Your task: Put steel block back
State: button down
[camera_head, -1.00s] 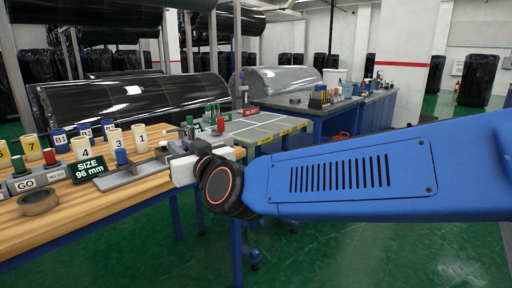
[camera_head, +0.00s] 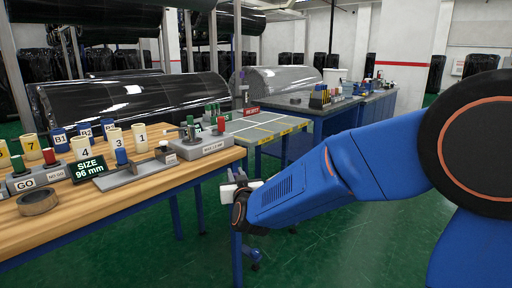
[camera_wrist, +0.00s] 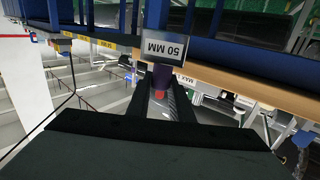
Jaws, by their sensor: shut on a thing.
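My gripper (camera_wrist: 160,108) shows in the wrist view with its two dark fingers shut on a grey metal piece (camera_wrist: 158,108), which looks like the steel block. A red spot, a dark round part and a plate reading "50 MM" (camera_wrist: 163,48) show just beyond it; I cannot tell whether these belong to the held piece. In the head view my gripper (camera_head: 236,188) is off the right end of the wooden bench (camera_head: 150,188), below its top. A grey labelled fixture (camera_head: 203,147) sits on the bench's right end.
On the bench are a "SIZE 96 mm" sign (camera_head: 89,168), numbered cream rolls (camera_head: 84,146), GO and NO-GO blocks (camera_head: 35,180) and a tape ring (camera_head: 39,201). A marked table (camera_head: 262,127) stands behind my gripper.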

jog(key=w+d+f+m+h, duration=0.25)
jog(key=w+d+f, duration=0.25)
jog(key=d+f, duration=0.3)
jog(key=w+d+f+m+h, duration=0.1)
jog(key=w+d+f+h, duration=0.3)
jog(key=d+f, duration=0.45)
jog(key=w+d+f+m+h, duration=0.1)
jog(key=d+f, duration=0.6)
jog(key=d, duration=0.3)
jog(key=d+f+m+h, duration=0.2)
jog(key=d+f, duration=0.6)
jog(key=d, duration=0.1)
jog(key=s+f+n+y, duration=0.1)
jog(key=f+n+y, duration=0.1)
jog(key=f, duration=0.4)
jog(key=s+f+n+t+y, duration=0.1)
jog(key=s+f+y, duration=0.1)
jog(key=f, duration=0.5)
jog(key=shift+d+n+y, duration=0.2)
jog(key=shift+n+y, duration=0.15)
jog(key=shift+y, duration=0.3)
